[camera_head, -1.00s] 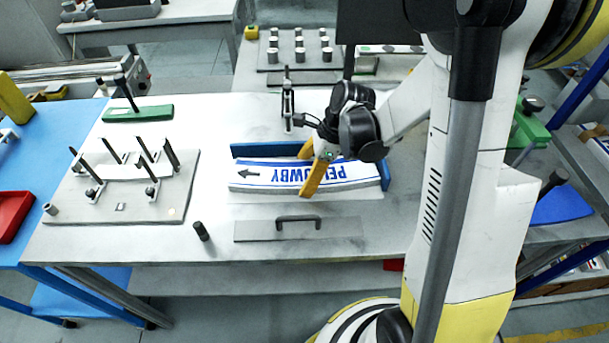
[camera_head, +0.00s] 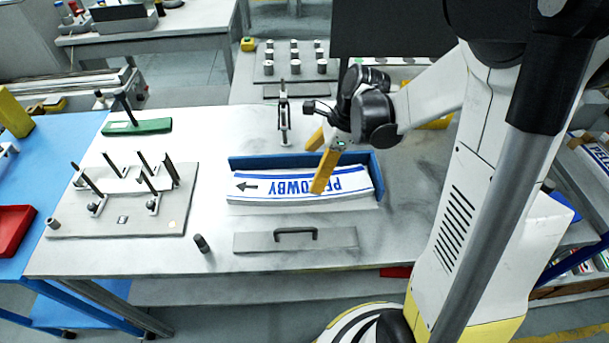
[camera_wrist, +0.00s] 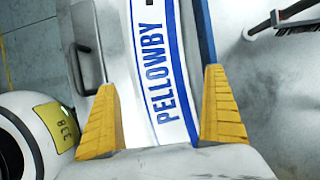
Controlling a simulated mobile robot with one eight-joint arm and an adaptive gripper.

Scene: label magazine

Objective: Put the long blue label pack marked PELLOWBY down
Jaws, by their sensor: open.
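The long PELLOWBY label pack (camera_head: 290,188) is white with blue edge bands, blue lettering and an arrow. It lies flat in a shallow tray with a blue back wall (camera_head: 270,161) and a blue right end wall, on the grey-white table. My gripper (camera_head: 313,168) is above the pack's right half, its yellow fingers open. In the wrist view the pack (camera_wrist: 155,60) runs between the spread fingers (camera_wrist: 160,82). A gap shows between the left finger and the pack; the right finger is close to the blue wall. Part of the lettering is hidden by a finger in the head view.
A grey plate with a handle (camera_head: 295,240) lies in front of the tray. A fixture plate with several posts (camera_head: 120,220) is at left, a small black peg (camera_head: 201,243) between. An upright clamp-like stand (camera_head: 284,115) is behind the tray. Table is clear to the tray's right.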

